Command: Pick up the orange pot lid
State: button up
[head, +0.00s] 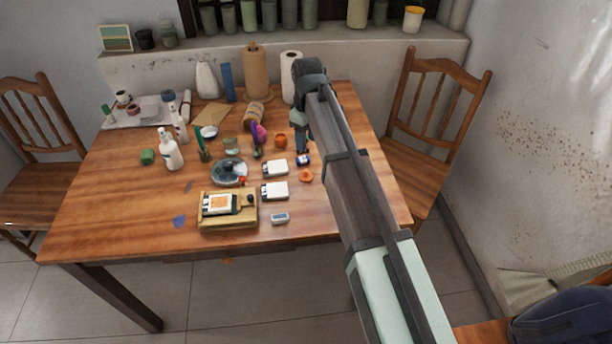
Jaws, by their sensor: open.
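A small orange pot lid (305,176) lies on the wooden table, right of the white boxes and close to my arm. An orange pot (281,141) stands farther back, a little to the left. My gripper (301,143) is open and points down above the back right of the table, behind the lid in the picture. It appears empty and apart from the lid. My forearm runs down to the right and hides the table's right side.
A blue and white small item (303,160) sits between gripper and lid. White boxes (274,191), a wooden tray (229,222), a grey round dish (229,172) and bottles (171,151) crowd the left. A paper roll (291,75) stands behind. The front right table (325,215) is clear.

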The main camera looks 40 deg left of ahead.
send_over(306, 171)
jog(key=f, duration=0.7)
jog(key=shift+w, duration=0.25)
jog(key=shift+s+f, duration=0.2)
jog(key=shift+f, duration=2.4)
grip_shut()
